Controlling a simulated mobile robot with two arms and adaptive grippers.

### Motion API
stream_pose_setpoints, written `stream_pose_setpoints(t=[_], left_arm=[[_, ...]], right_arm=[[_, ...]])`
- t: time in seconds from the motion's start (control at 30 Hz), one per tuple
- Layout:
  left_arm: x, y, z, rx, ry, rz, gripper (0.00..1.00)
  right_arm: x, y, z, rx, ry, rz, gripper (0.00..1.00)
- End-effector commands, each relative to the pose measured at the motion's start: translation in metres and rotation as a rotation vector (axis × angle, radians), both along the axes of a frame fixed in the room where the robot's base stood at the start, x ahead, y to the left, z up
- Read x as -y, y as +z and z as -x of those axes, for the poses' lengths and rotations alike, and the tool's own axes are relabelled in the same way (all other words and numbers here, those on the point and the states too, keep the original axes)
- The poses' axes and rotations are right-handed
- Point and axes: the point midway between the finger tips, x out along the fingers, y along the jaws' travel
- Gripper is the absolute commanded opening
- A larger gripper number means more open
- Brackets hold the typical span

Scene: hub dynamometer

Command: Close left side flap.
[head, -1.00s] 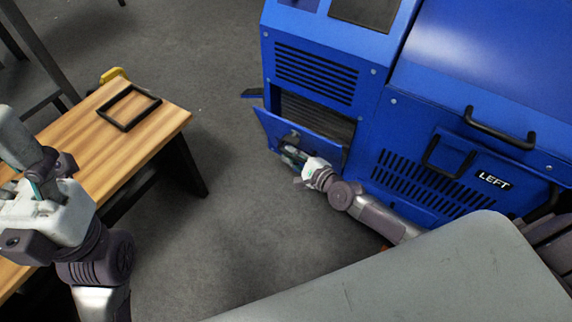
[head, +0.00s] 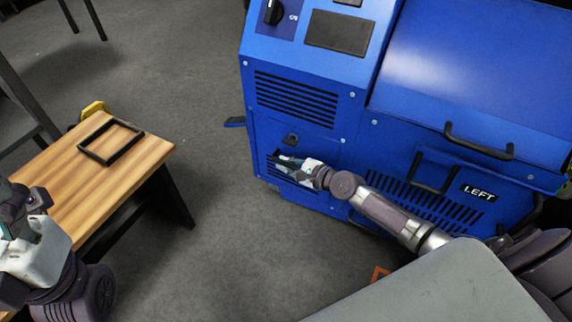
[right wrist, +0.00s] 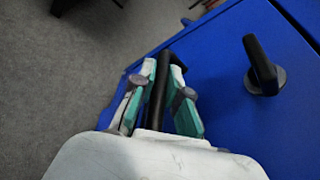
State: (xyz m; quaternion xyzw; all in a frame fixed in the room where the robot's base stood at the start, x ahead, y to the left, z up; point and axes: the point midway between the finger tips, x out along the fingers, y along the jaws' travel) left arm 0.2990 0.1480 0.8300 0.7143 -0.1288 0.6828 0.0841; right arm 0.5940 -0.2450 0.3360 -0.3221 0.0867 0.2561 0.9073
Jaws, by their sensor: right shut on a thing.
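The left side flap (head: 318,150) is a blue panel low on the left part of the blue machine. It looks flush, or nearly so, with the surrounding wall; no dark opening shows. A black latch (head: 290,139) sits near its top. My right gripper (head: 280,162) is at the flap's front, below the latch. In the right wrist view my right gripper (right wrist: 160,88) is shut on a black bar handle (right wrist: 157,95), with the latch (right wrist: 262,68) to the right. My left gripper (head: 8,232) is partly cut off at the left edge; its fingers are unclear.
A wooden table (head: 135,160) with a black frame (head: 110,141) on it stands at left. Grey floor (head: 215,215) is clear between table and machine. The machine's LEFT panel has black handles (head: 478,142).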

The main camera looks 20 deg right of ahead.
Motion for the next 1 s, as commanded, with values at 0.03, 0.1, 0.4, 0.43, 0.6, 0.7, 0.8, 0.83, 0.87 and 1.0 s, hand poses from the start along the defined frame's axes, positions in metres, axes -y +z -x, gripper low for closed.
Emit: stream_pose_setpoints(t=[0.03, 0.1, 0.4, 0.43, 0.6, 0.7, 0.8, 0.83, 0.87, 1.0], left_arm=[[0.000, 0.000, 0.000, 0.002, 0.000, 0.001, 0.65], [0.000, 0.000, 0.001, 0.003, 0.000, 0.002, 0.65], [-0.001, 0.001, 0.001, 0.005, 0.000, 0.003, 0.65], [-0.001, 0.001, 0.001, 0.005, 0.000, 0.003, 0.65], [-0.002, 0.002, 0.002, 0.014, 0.002, 0.007, 0.65], [-0.001, 0.002, 0.002, 0.011, 0.001, 0.006, 0.65], [-0.001, 0.001, 0.002, 0.009, 0.002, 0.005, 0.65], [-0.001, 0.001, 0.001, 0.008, 0.002, 0.005, 0.65], [-0.001, 0.001, 0.001, 0.008, 0.001, 0.005, 0.65], [-0.001, 0.001, 0.001, 0.006, 0.001, 0.003, 0.65]], right_arm=[[0.004, 0.002, -0.003, 0.007, -0.009, 0.001, 0.00], [0.004, 0.002, -0.003, 0.007, -0.010, 0.003, 0.00], [0.003, 0.002, -0.002, 0.006, -0.008, 0.004, 0.39], [0.003, 0.001, -0.002, 0.006, -0.007, 0.004, 0.39], [0.003, 0.001, 0.000, 0.004, -0.006, 0.004, 0.39], [0.007, 0.003, 0.007, 0.003, -0.005, 0.004, 0.39], [0.013, 0.007, 0.021, 0.002, -0.006, 0.005, 0.39], [0.015, 0.010, 0.027, 0.002, -0.004, 0.006, 0.39], [0.018, 0.011, 0.032, 0.001, -0.004, 0.007, 0.39], [0.031, 0.021, 0.059, 0.001, -0.004, 0.007, 0.39]])
